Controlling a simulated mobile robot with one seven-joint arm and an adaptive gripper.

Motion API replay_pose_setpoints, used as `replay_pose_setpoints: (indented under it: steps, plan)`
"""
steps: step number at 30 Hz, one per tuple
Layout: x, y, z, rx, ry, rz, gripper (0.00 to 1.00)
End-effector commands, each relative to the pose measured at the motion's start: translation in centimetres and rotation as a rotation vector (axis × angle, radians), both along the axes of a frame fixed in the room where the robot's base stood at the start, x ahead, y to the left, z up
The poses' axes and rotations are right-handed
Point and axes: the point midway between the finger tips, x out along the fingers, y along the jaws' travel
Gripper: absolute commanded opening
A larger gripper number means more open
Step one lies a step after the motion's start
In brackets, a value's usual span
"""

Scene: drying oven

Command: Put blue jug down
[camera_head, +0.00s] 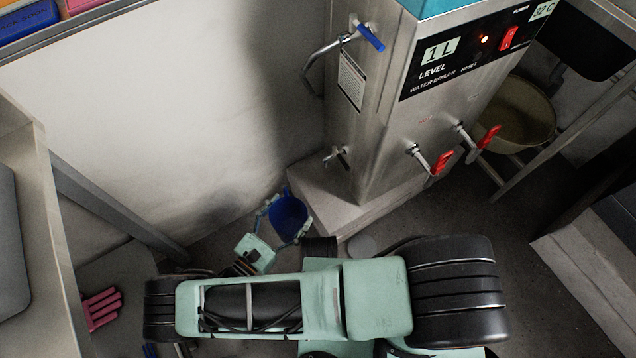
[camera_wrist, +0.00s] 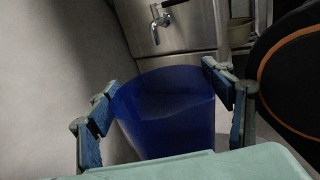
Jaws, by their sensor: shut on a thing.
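A blue jug (camera_head: 288,215) is in my gripper (camera_head: 283,220), low beside the left corner of the water boiler's base. In the wrist view the jug (camera_wrist: 168,112) stands between the two fingers of my gripper (camera_wrist: 165,105), one finger on each side. The gripper is shut on it. The jug's open top shows and it looks empty. Its lower part is hidden by my gripper in the wrist view. I cannot tell whether its bottom touches the floor.
A steel water boiler (camera_head: 385,110) with red-handled taps stands on a pale plinth (camera_head: 370,210). A small tap (camera_head: 336,156) is above and right of the jug. A pale wall (camera_head: 190,100) is on the left. A beige bowl (camera_head: 520,115) is behind the boiler.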

Motion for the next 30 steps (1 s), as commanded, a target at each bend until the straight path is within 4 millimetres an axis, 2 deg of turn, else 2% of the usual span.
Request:
replay_pose_setpoints:
  steps: [5, 18, 30]
  plan:
    - [1.1, -0.8, 0.0, -0.003, -0.001, -0.002, 0.34]
    - [10.2, -6.8, -0.1, -0.002, -0.002, -0.002, 0.34]
    - [13.5, -9.0, -0.1, -0.002, -0.003, -0.002, 0.34]
